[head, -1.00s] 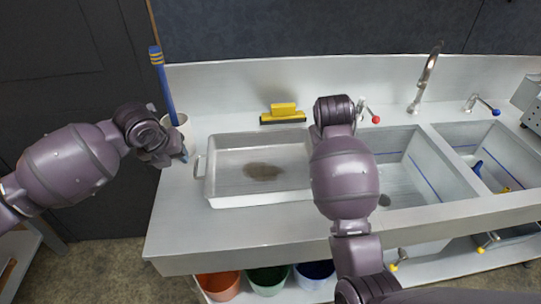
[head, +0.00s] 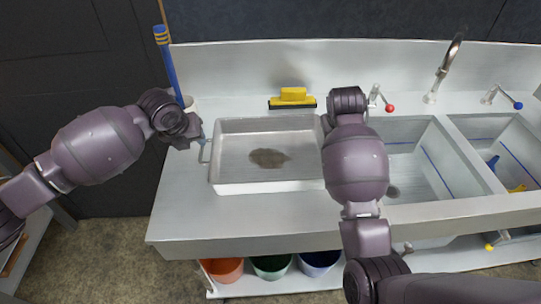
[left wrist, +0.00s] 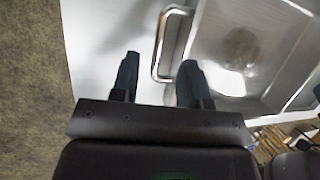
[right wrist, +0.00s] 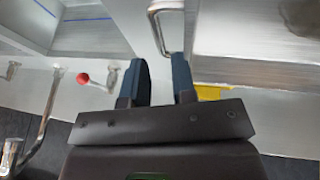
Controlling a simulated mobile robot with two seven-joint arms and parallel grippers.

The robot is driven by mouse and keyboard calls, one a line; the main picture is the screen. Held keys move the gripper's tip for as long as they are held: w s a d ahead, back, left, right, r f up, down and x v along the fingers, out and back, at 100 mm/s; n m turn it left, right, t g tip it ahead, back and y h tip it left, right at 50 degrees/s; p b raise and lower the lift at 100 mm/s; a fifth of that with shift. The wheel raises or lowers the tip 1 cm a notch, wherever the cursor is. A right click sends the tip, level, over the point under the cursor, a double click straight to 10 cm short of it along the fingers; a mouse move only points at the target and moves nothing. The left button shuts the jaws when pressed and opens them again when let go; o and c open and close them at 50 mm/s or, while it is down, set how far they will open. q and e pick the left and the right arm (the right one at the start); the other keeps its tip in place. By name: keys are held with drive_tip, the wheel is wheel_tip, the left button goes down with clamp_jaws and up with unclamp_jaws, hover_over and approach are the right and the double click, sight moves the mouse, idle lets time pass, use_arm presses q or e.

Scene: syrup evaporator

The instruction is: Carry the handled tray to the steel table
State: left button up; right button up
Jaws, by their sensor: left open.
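The handled tray (head: 268,187) is a shallow, shiny metal pan with a brown stain inside, lying on the counter left of the sinks. My left gripper (head: 201,141) is open at its left handle (head: 206,153). In the right wrist view, the tray's other handle (right wrist: 155,28) lies just ahead of my right gripper's parted fingers (right wrist: 160,72). The right forearm hides this end in the head view. I cannot identify the steel table apart from this counter.
A yellow squeegee (head: 293,97) lies behind the tray. A blue-handled brush (head: 167,60) stands in a cup behind my left gripper. Two sink basins (head: 405,165) and a faucet (head: 445,70) are at right. Colored buckets (head: 270,267) stand below. The counter front is clear.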

sight(201, 148)
use_arm(q)
drive_tip(key=shift+x, duration=3.45)
use_arm(e)
drive_tip(key=shift+x, duration=3.5)
use_arm(q)
drive_tip(key=c, duration=0.5)
use_arm(e)
clamp_jaws()
use_arm(q)
clamp_jaws()
drive_tip(key=shift+r, duration=0.1)
use_arm(e)
drive_tip(key=shift+r, duration=0.1)
